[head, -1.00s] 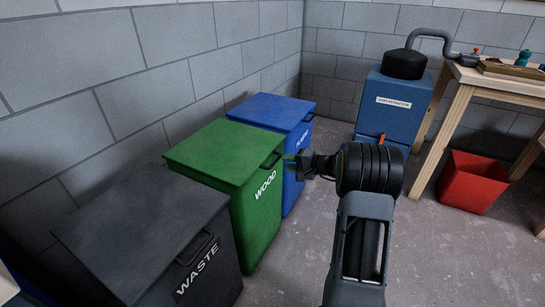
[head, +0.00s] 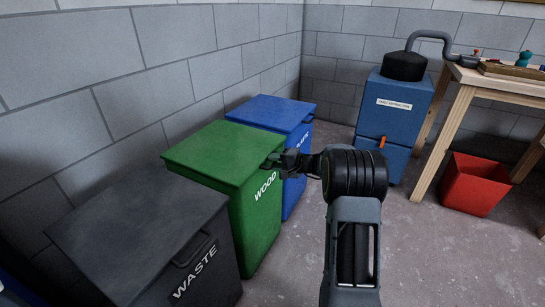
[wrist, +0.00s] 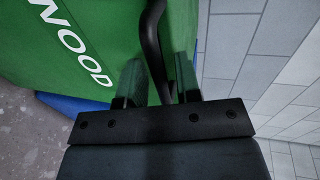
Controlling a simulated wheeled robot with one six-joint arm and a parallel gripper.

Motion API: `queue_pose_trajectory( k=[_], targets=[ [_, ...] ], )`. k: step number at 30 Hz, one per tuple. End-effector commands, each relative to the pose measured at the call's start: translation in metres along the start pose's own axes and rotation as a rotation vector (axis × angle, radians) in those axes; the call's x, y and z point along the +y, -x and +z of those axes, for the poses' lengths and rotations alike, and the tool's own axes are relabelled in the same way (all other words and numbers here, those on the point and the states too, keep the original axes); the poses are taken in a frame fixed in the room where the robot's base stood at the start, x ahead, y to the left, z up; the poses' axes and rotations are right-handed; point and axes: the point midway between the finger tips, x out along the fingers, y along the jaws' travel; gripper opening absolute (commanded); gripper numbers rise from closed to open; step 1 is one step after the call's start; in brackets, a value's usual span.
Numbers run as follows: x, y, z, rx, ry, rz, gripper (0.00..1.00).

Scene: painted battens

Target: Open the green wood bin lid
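The green wood bin (head: 255,215) stands between two other bins, with its green lid (head: 215,150) lying flat and closed. White "WOOD" lettering is on its front. My gripper (head: 273,160) is at the top front edge of this bin, at its handle, and covers most of the handle in the head view. In the wrist view my gripper (wrist: 160,80) is open, its two fingers apart. The black bar handle (wrist: 153,35) runs into the space between them. I cannot tell if either finger touches the handle.
A dark grey waste bin (head: 140,235) stands at the near left and a blue bin (head: 270,112) behind. A block wall runs along the bins' back. A blue extractor (head: 395,115), a wooden table (head: 500,85) and a red bin (head: 475,185) are at the right. The floor before the bins is clear.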

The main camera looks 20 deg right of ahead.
Motion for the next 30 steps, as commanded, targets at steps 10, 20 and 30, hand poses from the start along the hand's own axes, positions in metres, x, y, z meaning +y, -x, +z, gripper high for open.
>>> queue_pose_trajectory(
  k=[10, 20, 30],
  targets=[
    [0.0, 0.0, 0.0, 0.0, 0.0, 0.0, 0.0],
    [-0.027, 0.004, 0.0, -0.001, 0.004, 0.032, 0.0],
    [-0.069, 0.01, 0.001, -0.002, 0.004, 0.106, 0.0]
  ],
)
